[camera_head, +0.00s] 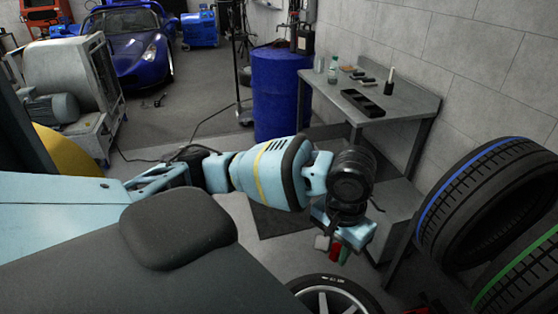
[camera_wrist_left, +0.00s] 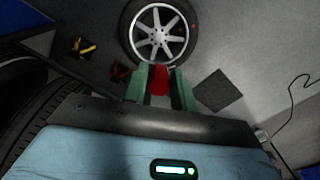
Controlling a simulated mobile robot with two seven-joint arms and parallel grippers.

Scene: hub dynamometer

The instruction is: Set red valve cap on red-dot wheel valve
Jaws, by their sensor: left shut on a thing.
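My left gripper (camera_head: 335,248) is shut on the red valve cap (camera_wrist_left: 158,80), which sits between its green fingertips in the left wrist view (camera_wrist_left: 160,84). A bit of the red cap (camera_head: 335,249) also shows between the fingers in the head view. The wheel (camera_wrist_left: 160,38), with silver spokes and a dark tyre, lies on the floor below and beyond the fingertips. A small red dot (camera_wrist_left: 194,26) shows on the right part of its tyre. In the head view the wheel (camera_head: 335,299) is cut off by the bottom edge. The valve is too small to make out. My right gripper is not in view.
Tyres with a blue stripe (camera_head: 452,180) and a green stripe (camera_head: 515,268) stand at the right. A grey bench (camera_head: 405,104) and a blue drum (camera_head: 277,92) are behind my arm. A yellow-and-black item (camera_wrist_left: 82,46) and a dark mat (camera_wrist_left: 218,91) lie near the wheel.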

